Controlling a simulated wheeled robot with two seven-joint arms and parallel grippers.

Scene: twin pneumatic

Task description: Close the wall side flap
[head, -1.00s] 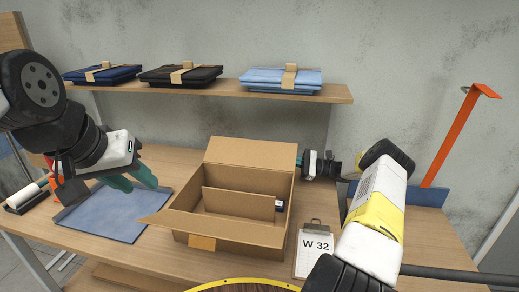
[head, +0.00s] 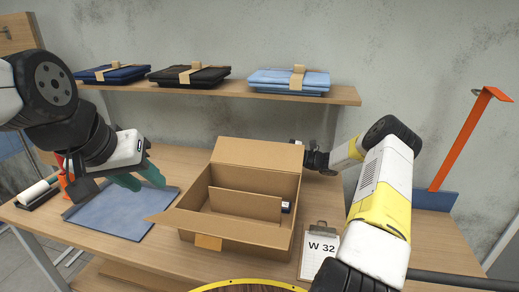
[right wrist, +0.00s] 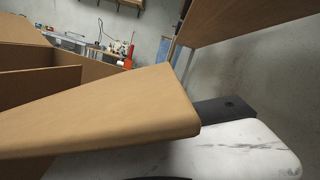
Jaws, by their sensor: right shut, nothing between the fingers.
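An open cardboard box (head: 235,225) stands on the table, with an upright divider inside. Its wall side flap (head: 258,153) stands raised at the back, leaning toward the wall. My right gripper (head: 300,150) is at that flap's right end, mostly hidden behind it; it is shut and empty. In the right wrist view a cardboard flap (right wrist: 110,115) fills the foreground and covers the fingertips; I cannot tell if they touch it. My left gripper (head: 142,180) is over the blue folded cloth (head: 115,213), left of the box, its teal fingers apart and empty.
A wooden shelf (head: 225,89) with folded garments hangs on the wall above the box's back. A clipboard marked W 32 (head: 318,250) lies right of the box. An orange upright (head: 460,140) stands farther right. A roller tool (head: 38,192) lies at the left edge.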

